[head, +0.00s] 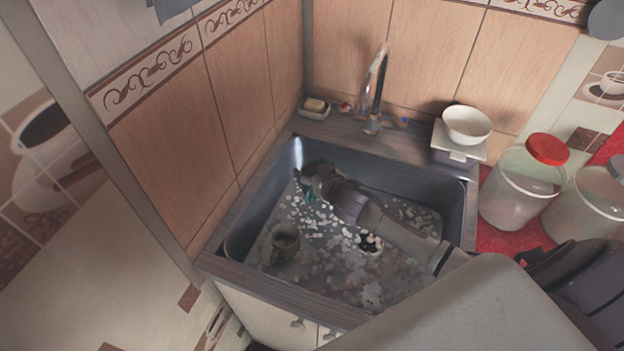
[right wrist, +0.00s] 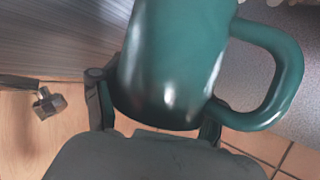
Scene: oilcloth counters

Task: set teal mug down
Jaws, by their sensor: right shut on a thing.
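The teal mug (right wrist: 180,60) fills the upper middle of the right wrist view, with its handle to the right. My right gripper (right wrist: 155,112) is shut on it, with one dark finger on each side of the mug. In the head view my right arm reaches from the lower right over the sink (head: 375,160). My right gripper (head: 308,177) is near the sink's far left corner, and only a small teal patch of the mug (head: 309,193) shows below it. I cannot tell whether the mug touches the sink bottom. My left gripper is not in view.
A brownish mug (head: 285,240) stands in the sink at the left front, and a dark-filled cup (head: 370,244) is near its middle. A faucet (head: 374,90), soap dish (head: 314,108) and white bowl (head: 467,125) are behind. Red-lidded jar (head: 522,185) stands to the right.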

